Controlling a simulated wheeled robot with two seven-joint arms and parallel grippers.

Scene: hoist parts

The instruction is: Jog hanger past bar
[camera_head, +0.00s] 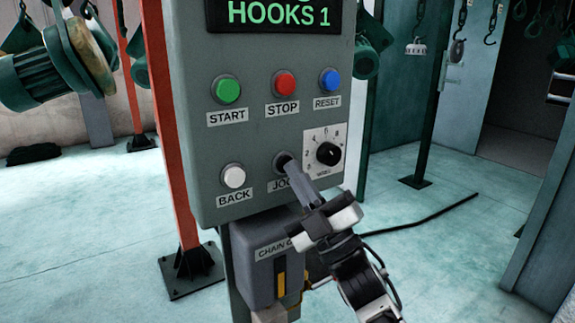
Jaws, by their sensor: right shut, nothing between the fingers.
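A grey control panel (210,150) stands in front of me. Its green display (279,13) reads HOOKS 1. The JOG button (281,158) is at the lower middle, mostly hidden by my right gripper. My right gripper (291,168) is shut and empty, with its fingertips at the JOG button. I cannot tell whether they press it. A grey hook hanger (416,47) hangs at the upper right, and another hook (490,38) hangs right of it. I cannot tell which hanger or bar the task names. My left gripper is not in view.
The panel also has START (226,90), STOP (285,83), RESET (330,81) and BACK (232,176) buttons and a black dial (328,153). A grey box (268,228) sits below. A red post (172,130) stands left. A black cable (425,220) lies on the floor.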

